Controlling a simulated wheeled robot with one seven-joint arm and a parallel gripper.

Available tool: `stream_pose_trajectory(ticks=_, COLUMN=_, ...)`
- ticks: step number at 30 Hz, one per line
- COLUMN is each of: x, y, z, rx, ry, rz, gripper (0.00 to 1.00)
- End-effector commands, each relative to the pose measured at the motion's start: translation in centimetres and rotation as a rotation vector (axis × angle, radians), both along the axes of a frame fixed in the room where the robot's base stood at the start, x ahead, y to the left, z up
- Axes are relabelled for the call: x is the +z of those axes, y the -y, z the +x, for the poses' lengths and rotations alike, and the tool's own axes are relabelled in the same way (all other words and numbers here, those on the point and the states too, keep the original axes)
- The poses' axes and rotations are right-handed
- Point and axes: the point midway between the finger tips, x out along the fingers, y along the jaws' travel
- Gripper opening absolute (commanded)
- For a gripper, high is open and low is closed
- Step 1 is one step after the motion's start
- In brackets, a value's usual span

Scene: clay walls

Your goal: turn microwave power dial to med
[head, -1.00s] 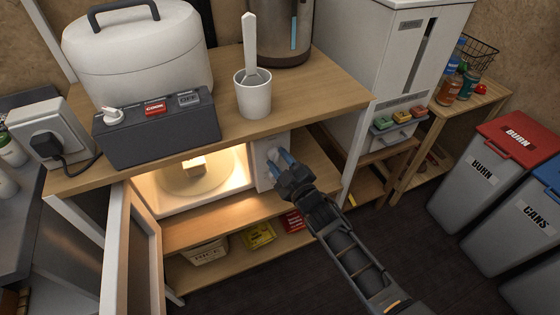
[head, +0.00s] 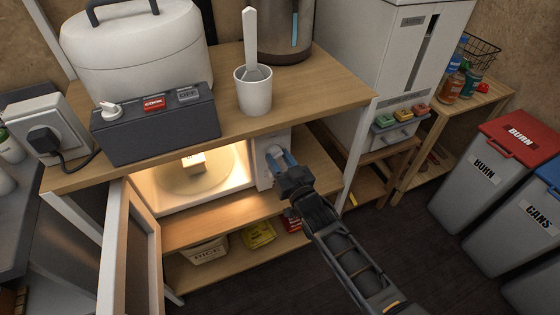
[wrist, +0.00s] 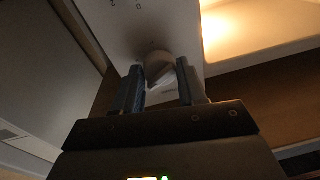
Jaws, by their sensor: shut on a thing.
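The microwave (head: 188,205) stands on the shelf under the wooden top with its door (head: 130,245) swung open and its inside lit. A small pale block (head: 192,162) sits on its turntable. The white control panel (head: 262,170) is on the microwave's right side. My gripper (head: 281,156) reaches the panel from the front right, its blue fingers at a dial. In the wrist view my gripper (wrist: 163,85) is shut on the rounded dial (wrist: 158,68), a finger on each side. The dial's setting cannot be read; only parts of the panel's markings show above it.
A dark control box (head: 158,125), a rice-cooker-like white appliance (head: 140,55) and a white cup with a scoop (head: 254,92) stand on the top above. Labelled bins (head: 490,165) stand at the right. The floor (head: 410,215) between is clear.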

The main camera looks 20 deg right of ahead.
Motion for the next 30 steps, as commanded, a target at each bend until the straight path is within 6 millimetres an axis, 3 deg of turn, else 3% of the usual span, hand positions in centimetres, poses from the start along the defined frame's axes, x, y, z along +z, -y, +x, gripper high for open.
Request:
stream_pose_trajectory(ticks=21, x=-0.30, y=-0.29, z=-0.05, rx=-0.001, ry=-0.001, rz=0.672, gripper=0.10)
stream_pose_trajectory(ticks=30, x=-0.18, y=-0.34, z=-0.03, rx=0.000, ry=-0.001, rz=0.881, gripper=0.10)
